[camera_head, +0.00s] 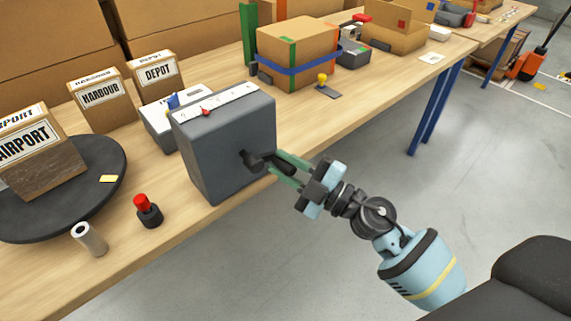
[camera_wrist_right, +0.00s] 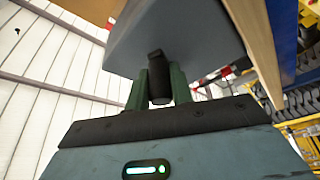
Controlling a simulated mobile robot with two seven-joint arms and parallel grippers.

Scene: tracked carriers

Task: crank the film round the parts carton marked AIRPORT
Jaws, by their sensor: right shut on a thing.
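The carton marked AIRPORT (camera_head: 40,165) stands on a round dark turntable (camera_head: 100,205) at the left of the head view. Its lower part looks darker and glossy, as if film covers it. A grey box (camera_head: 225,140) with a white scale strip and a red marker on top stands on the bench. A dark crank (camera_head: 256,160) sticks out of its side. My right gripper (camera_head: 278,163) is shut on the crank's handle, which also shows between the green fingers in the right wrist view (camera_wrist_right: 159,88). My left gripper is not in view.
A red-topped knob (camera_head: 147,210) and a pale roll (camera_head: 90,238) stand at the bench's front edge. Cartons marked HARBOUR (camera_head: 103,98) and DEPOT (camera_head: 156,76) stand behind. A blue-strapped carton (camera_head: 297,55) stands farther right. The floor in front is clear.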

